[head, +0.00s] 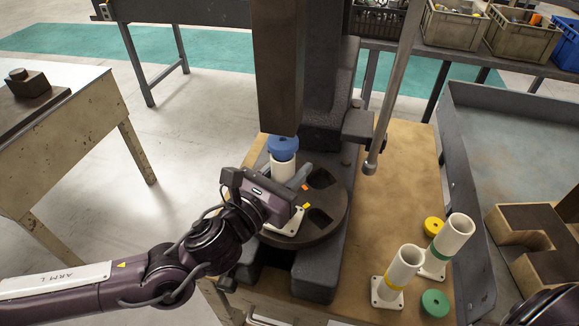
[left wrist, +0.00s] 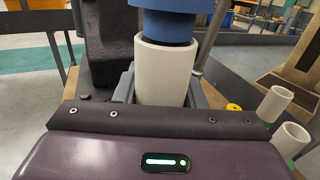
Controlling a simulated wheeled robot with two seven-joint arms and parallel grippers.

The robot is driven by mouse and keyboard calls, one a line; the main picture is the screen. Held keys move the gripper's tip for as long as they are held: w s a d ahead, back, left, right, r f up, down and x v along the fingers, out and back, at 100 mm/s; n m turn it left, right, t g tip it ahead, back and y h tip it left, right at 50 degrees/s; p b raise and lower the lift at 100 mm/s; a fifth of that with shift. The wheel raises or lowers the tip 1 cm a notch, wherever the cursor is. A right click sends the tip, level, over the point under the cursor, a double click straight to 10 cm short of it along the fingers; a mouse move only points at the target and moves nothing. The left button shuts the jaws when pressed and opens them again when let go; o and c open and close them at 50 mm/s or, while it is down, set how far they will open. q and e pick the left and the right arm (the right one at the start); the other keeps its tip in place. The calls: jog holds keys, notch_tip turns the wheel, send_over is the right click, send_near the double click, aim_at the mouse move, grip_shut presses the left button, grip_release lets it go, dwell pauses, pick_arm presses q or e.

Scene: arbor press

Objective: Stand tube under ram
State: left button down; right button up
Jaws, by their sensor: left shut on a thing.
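A white tube (head: 283,169) with a square foot (head: 290,222) stands upright on the press's round dark plate (head: 335,208). A blue plug (head: 282,147) sits in its top, just under the ram (head: 278,75); I cannot tell whether plug and ram touch. My left gripper (head: 286,184) is shut on the tube, partly hiding its middle. In the left wrist view, the white tube (left wrist: 165,72) stands between the fingers, with the blue plug (left wrist: 170,22) above it. My right gripper is not in view.
Two more white tubes (head: 403,267) (head: 454,236) stand on the wooden bench at right. A yellow plug (head: 433,226) and a green plug (head: 434,303) lie near them. The press lever (head: 392,95) hangs right of the ram. A grey tray (head: 520,130) borders the bench.

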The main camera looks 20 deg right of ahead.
pick_arm(q)
jog(key=shift+f+b, duration=0.3)
jog(key=shift+b, duration=0.05)
jog(key=c, duration=0.9)
grip_release()
jog(key=shift+o, duration=0.3)
jog(key=shift+f, duration=0.15)
jog(key=shift+s+a+f+b, duration=0.1)
jog(key=shift+s+a+b, duration=0.2)
jog(key=shift+a+b, duration=0.1)
jog(key=b+v, duration=0.2)
jog(key=v, duration=0.5)
jog(key=shift+r+b, duration=0.2)
jog(key=shift+b, duration=0.1)
